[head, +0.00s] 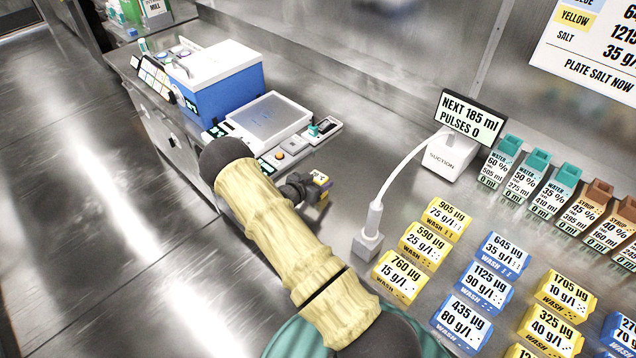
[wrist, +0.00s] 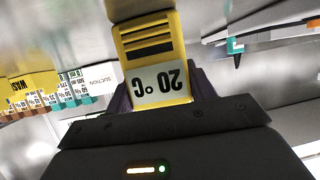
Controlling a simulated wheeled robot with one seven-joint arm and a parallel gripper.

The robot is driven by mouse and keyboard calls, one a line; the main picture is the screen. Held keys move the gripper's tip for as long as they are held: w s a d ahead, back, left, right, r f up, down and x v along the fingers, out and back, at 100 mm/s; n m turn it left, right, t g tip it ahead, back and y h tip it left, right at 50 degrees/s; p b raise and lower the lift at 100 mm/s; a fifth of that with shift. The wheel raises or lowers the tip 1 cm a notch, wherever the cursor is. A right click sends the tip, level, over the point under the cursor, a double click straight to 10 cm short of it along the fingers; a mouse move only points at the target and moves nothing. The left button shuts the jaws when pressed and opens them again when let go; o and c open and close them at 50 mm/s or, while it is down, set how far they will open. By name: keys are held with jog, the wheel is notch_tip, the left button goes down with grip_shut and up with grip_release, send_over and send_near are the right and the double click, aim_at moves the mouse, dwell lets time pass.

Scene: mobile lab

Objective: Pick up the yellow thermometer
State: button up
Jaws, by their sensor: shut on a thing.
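The yellow thermometer (wrist: 150,42) fills the upper middle of the wrist view, with a white label that reads 20 °C upside down and dark stripes on its yellow body. My gripper (wrist: 160,92) is shut on it, with a dark finger on each side. In the head view the thermometer (head: 321,179) shows as a small yellow and pale block at the tip of my gripper (head: 308,190), over the steel bench. My arm covers the bench below and left of it. I cannot tell from these views how far it is above the bench.
A scale (head: 268,121) and a blue box with a white lid (head: 222,84) stand behind the gripper. A suction unit (head: 447,158) with a hose is to the right. Yellow wash blocks (head: 422,245), blue wash blocks (head: 483,287) and capped bottles (head: 545,190) fill the right side.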

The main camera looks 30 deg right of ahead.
notch_tip(320, 180, up, 9)
jog(key=shift+a+f+b, duration=0.1)
jog(key=shift+b, duration=0.75)
jog(key=shift+r, duration=0.6)
jog(key=shift+s, duration=0.1)
